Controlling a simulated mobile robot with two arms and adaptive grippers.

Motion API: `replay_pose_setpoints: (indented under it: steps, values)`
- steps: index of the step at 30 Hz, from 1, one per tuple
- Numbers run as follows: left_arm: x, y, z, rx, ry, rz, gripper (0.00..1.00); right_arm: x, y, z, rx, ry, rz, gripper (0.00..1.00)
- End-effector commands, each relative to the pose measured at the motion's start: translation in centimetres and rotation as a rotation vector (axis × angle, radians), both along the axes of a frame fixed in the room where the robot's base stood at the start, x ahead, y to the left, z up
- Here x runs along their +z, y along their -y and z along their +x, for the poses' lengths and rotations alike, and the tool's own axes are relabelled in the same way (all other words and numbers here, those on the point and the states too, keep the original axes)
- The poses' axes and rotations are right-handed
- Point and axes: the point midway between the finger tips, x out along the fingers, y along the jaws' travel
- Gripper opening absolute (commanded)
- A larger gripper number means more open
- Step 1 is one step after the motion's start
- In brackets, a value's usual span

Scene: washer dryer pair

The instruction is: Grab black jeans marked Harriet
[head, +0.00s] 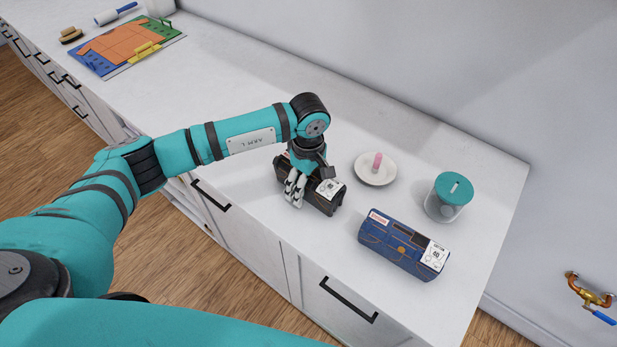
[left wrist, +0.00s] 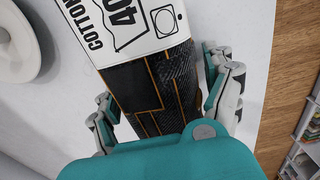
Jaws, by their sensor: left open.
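Folded black jeans (head: 319,205) with orange stitching and a white care label lie on the white counter. In the left wrist view the black jeans (left wrist: 160,95) run between the fingers, with "COTTON 40" on the label. My left gripper (head: 296,190) is over the jeans, pointing down, its fingers open on either side of them. It also shows in the left wrist view (left wrist: 170,100). The arm hides part of the jeans, and I cannot read a name on them. My right gripper is not in view.
Folded blue jeans (head: 390,249) lie nearby to the right. A white dish (head: 375,172) with a pink item and a teal-lidded jar (head: 449,196) stand behind. A colourful folding board (head: 125,43) lies far left. The counter between is clear.

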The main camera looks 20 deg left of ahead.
Motion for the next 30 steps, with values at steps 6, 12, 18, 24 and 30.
replay_pose_setpoints:
  steps: [6, 12, 18, 24, 30]
  values:
    - [0.00, 0.01, 0.02, 0.000, 0.000, 0.000, 0.74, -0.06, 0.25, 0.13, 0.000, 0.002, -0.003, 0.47]
    - [0.03, 0.01, 0.02, 0.000, 0.000, 0.000, 0.48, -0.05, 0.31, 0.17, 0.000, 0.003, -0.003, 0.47]
    - [0.05, 0.01, 0.02, 0.000, 0.000, 0.000, 0.22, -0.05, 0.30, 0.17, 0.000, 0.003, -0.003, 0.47]
    - [0.19, 0.03, 0.10, 0.001, 0.001, -0.002, 0.00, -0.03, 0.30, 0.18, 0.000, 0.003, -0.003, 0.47]
    - [0.28, 0.03, 0.12, 0.001, 0.003, -0.001, 0.00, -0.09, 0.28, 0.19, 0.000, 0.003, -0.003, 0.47]
